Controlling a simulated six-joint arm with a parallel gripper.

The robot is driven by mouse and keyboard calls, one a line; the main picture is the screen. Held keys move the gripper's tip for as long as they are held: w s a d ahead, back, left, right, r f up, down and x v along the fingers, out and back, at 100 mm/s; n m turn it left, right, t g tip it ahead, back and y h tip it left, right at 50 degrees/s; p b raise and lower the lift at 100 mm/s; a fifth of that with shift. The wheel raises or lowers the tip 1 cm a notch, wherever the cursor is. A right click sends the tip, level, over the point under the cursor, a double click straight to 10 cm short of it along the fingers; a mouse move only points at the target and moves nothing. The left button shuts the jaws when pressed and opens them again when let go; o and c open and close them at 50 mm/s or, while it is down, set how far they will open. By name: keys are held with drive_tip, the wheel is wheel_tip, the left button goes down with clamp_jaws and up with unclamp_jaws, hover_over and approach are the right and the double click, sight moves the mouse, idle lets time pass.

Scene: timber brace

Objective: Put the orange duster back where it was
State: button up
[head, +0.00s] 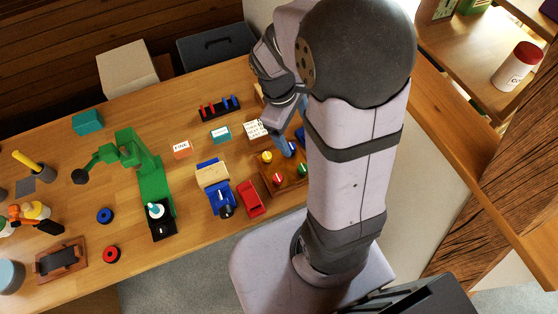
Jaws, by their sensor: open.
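I cannot clearly make out a duster. An orange-and-black item (22,215) lies at the left end of the table, beside a yellow-and-white item; I cannot tell whether it is the duster. A small orange block with a white label (182,149) sits mid-table. My gripper (287,143) points down at the right part of the table, above or beside a brown wooden tray (292,181) with coloured knobs. It is open. Its fingertips are small and partly hidden by my own arm, and I see nothing held.
A green arm-shaped model (149,180), a blue-and-tan toy truck (216,190) and a red block (251,198) stand mid-table. A black rack with pegs (220,107) and a teal block (88,122) are toward the back. Bare wood shows between them. A timber post (510,170) stands right.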

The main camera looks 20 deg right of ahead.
drive_tip(key=s+a+m+y, duration=0.2)
drive_tip(key=s+a+m, duration=0.5)
drive_tip(key=s+a, duration=0.1)
drive_tip(key=shift+a+m+y, duration=0.2)
drive_tip(key=shift+m+y, duration=0.1)
drive_tip(key=shift+y, duration=0.1)
